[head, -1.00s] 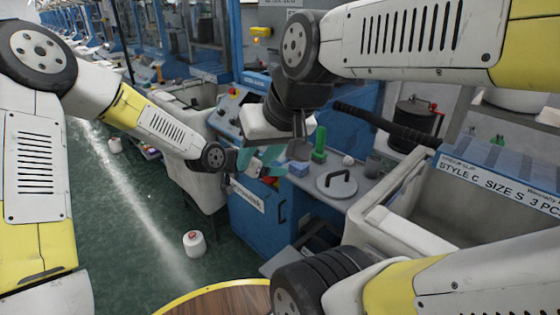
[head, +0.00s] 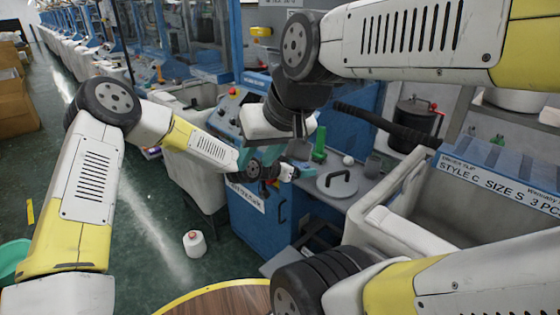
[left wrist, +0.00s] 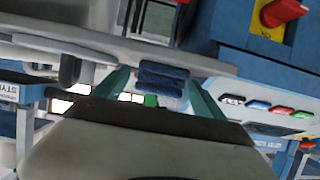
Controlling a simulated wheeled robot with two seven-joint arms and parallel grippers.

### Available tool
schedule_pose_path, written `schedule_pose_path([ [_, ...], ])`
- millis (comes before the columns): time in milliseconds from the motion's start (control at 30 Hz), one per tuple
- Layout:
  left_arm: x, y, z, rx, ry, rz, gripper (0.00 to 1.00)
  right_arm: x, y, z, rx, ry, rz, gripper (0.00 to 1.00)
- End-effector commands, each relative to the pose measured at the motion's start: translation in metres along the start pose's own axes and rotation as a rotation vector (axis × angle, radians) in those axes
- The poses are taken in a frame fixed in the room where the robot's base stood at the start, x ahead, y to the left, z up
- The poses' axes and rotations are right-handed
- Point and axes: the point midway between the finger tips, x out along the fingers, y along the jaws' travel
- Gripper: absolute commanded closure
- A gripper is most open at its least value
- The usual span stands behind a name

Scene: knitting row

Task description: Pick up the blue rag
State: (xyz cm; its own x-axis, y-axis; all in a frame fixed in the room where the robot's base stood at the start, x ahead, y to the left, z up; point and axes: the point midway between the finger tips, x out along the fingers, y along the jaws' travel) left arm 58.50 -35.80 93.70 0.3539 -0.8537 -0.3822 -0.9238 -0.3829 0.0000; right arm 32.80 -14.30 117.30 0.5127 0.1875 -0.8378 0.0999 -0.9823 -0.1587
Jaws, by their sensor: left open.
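The blue rag (left wrist: 163,78) is a small folded dark-blue cloth in the left wrist view. It lies against the edge of a grey surface, between the two teal fingers of my left gripper (left wrist: 160,88). The fingers are apart, with visible gaps on both sides of the rag.
A grey bin (head: 470,200) is at the right. A red knob (left wrist: 283,11) shows in the left wrist view. A yarn cone (head: 195,243) stands on the floor.

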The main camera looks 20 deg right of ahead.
Motion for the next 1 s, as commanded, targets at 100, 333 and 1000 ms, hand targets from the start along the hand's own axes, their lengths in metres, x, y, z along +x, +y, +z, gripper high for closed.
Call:
schedule_pose_path([
  [100,0.000,0.000,0.000,0.000,-0.001,0.000,0.18,0.000,0.000,0.000,0.000,0.000,0.000,0.64],
  [333,-0.001,0.000,0.000,0.000,-0.001,0.000,0.54,0.000,0.000,0.000,0.000,0.000,0.000,0.64],
  [1000,-0.008,0.000,-0.019,0.004,0.001,0.000,0.83,0.000,0.000,0.000,0.000,0.000,0.000,0.64],
])
